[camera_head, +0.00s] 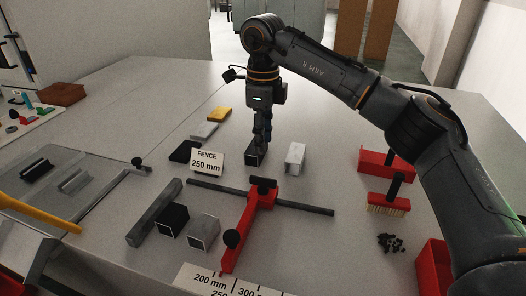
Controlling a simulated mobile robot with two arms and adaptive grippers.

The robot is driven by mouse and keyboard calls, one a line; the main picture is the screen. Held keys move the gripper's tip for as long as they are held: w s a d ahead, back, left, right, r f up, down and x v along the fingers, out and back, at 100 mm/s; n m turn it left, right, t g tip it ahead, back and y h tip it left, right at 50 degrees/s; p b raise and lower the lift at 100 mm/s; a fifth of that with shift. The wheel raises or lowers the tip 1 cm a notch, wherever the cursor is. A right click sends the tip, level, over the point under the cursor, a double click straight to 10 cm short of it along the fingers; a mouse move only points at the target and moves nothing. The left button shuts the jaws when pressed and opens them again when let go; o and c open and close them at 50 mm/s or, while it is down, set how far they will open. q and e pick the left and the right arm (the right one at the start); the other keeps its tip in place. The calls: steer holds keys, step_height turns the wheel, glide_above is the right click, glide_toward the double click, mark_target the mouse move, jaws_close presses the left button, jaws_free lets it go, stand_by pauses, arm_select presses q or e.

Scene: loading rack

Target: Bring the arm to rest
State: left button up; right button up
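My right arm comes in from the right, bends at the back and points down over the middle of the table. My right gripper (263,140) hangs just above or at a short dark square tube (253,158) with a pale open end. The fingers look close together, but I cannot tell whether they are open or shut, or whether they touch the tube. My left gripper is not in view.
A silver square tube (295,158) stands right of the gripper. A "FENCE 250 mm" sign (207,162) is at left. In front lie a red clamp (249,222), a dark bar and two more tubes. The table's back right is clear.

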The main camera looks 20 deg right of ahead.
steer(key=shift+r, duration=0.25)
steer(key=shift+r, duration=0.1)
